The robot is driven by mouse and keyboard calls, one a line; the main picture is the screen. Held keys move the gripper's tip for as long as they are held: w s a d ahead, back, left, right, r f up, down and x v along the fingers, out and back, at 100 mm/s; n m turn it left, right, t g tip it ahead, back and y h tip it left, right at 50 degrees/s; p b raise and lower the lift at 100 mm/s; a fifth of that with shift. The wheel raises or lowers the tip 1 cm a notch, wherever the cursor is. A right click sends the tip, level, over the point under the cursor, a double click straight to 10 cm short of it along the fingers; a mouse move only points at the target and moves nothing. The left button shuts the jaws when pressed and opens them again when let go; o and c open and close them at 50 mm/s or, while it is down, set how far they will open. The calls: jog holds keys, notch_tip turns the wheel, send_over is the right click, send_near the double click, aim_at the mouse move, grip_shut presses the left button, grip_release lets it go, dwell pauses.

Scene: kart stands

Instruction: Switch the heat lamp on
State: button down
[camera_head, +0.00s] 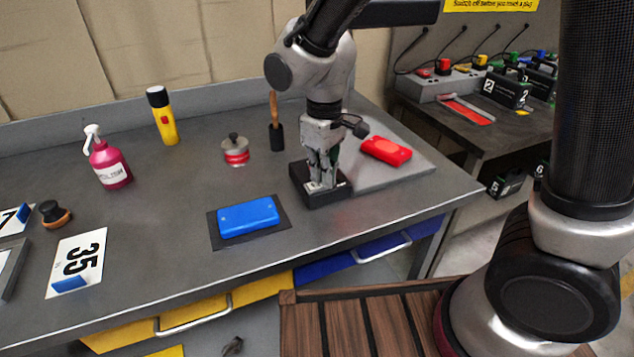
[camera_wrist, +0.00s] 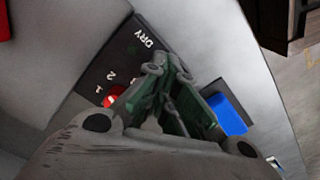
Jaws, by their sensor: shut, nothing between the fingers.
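A black control box (camera_head: 338,191) sits on the bench beneath my gripper. In the wrist view its dark top (camera_wrist: 128,52) carries the word DRY and the marks 1 and 2. A small red part (camera_wrist: 112,96) shows near the 1, partly hidden by my gripper. My gripper (camera_head: 321,184) points down, shut and empty, with its fingertips at or just above the box top; I cannot tell if they touch it. In the wrist view my fingers (camera_wrist: 170,75) cover part of the panel. No lamp head or glow can be made out.
A red case (camera_head: 387,150) lies on the grey plate right of the box. A blue case (camera_head: 248,216) lies on a dark mat at front left. A wooden-handled brush (camera_head: 276,130) and a red-and-grey tin (camera_head: 235,150) stand behind.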

jog(key=shift+r, duration=3.5)
jog(key=shift+s+d, duration=0.1)
jog(key=s+d+r+m+t, duration=0.1)
jog(key=s+d+r+m, duration=0.2)
jog(key=d, duration=0.7)
jog(key=s+d+r+m+t, duration=0.2)
jog(key=s+d, duration=0.3)
jog(key=d, duration=0.5)
jog(key=s+d+r+m+t, duration=0.1)
jog(key=s+d+r+m, duration=0.3)
jog(key=d, duration=0.5)
jog(key=shift+d+r+m, duration=0.3)
jog(key=shift+d, duration=0.1)
